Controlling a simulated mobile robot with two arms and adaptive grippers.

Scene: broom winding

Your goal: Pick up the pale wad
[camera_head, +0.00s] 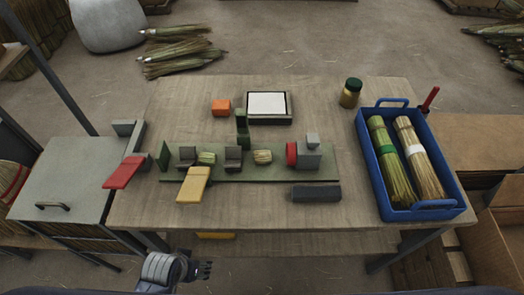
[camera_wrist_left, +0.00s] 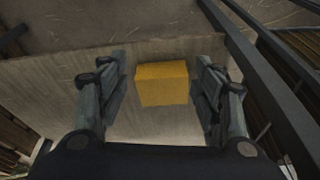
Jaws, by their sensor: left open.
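The pale wad (camera_head: 263,156), a short straw-coloured bundle, lies on the long green base (camera_head: 245,175) on the table, between a dark grey block and the red-and-grey unit. A greener wad (camera_head: 206,158) lies to its left between two dark blocks. My left gripper (camera_head: 203,270) is low in front of the table's near edge, well away from the pale wad. In the left wrist view its two fingers are apart, with a yellow block (camera_wrist_left: 162,84) showing between them; I cannot tell how far away that block is. The pale wad is not in the wrist view. My right gripper is not in view.
A blue crate (camera_head: 387,205) with two straw bundles stands at the table's right. A jar (camera_head: 350,93), an orange block (camera_head: 221,107) and a white-topped box (camera_head: 268,105) are behind the base. A yellow ramp (camera_head: 193,184) and a dark bar (camera_head: 316,193) lie in front.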

